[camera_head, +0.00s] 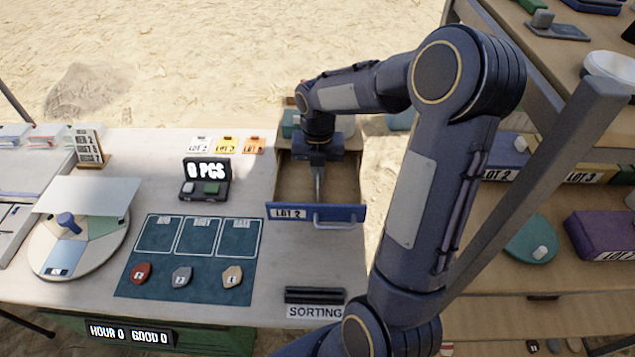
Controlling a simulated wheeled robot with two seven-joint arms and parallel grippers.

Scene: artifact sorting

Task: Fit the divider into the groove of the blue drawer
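The blue drawer (350,213) is pulled out at the table's back right. Its front carries a "LOT 2" label and a grey bar handle, and its inside is bare wood. My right gripper (318,185) points down into the drawer's opening, near the middle. A thin grey upright strip shows below its body. I cannot tell whether this is a finger or a held divider edge-on, nor whether it touches the drawer floor. The groove cannot be made out. No divider is clearly seen elsewhere. My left gripper is not in view.
A dark slotted holder (314,295) with a "SORTING" label lies in front of the drawer. A teal mat (190,291) with several small stones, a "0 PCS" counter (206,180) and a round tray (50,262) stand left. Shelves (490,297) fill the right side.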

